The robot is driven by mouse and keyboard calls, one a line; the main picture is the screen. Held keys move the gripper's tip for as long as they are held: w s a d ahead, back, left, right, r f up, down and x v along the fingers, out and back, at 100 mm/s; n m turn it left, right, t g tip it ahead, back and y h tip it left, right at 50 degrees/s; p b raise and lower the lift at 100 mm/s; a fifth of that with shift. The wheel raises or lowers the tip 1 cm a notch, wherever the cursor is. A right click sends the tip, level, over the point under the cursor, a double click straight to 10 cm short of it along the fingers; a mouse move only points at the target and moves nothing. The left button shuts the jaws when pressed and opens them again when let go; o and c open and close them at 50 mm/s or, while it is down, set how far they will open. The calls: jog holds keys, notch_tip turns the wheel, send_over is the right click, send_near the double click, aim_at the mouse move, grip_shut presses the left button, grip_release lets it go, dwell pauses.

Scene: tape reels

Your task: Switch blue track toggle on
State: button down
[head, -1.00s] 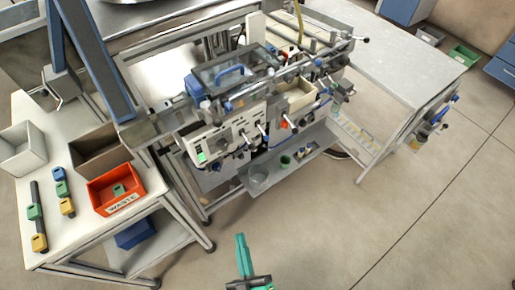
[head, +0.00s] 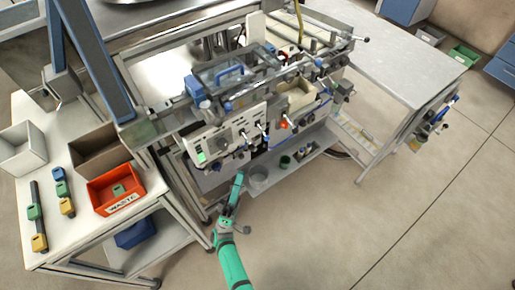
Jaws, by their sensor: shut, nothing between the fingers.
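The machine's white control panel (head: 228,133) faces me in the head view, with a small green lit patch at its left end. Several small levers and knobs sit on and along it. One small lever with a blue part (head: 265,138) is near its right end; I cannot tell whether this is the blue track toggle, or its position. My gripper (head: 239,176) is at the end of my teal arm, in front of and below the panel, beside the lower shelf. It points up toward the panel, is shut and holds nothing visible. It appears apart from the panel.
An orange waste bin (head: 117,187) stands on the left table. Open floor lies to the right of my arm.

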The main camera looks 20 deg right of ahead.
jog(key=shift+w+h, duration=0.2)
jog(key=shift+h, duration=0.2)
jog(key=shift+r, duration=0.15)
send_near(264, 133)
jog(key=w+a+r, duration=0.1)
jog(key=w+a, duration=0.1)
jog(key=d, duration=0.1)
jog(key=d+r, duration=0.2)
jog(key=shift+s+d+r, duration=0.15)
jog(key=shift+d+r, duration=0.1)
jog(key=shift+d, duration=0.15)
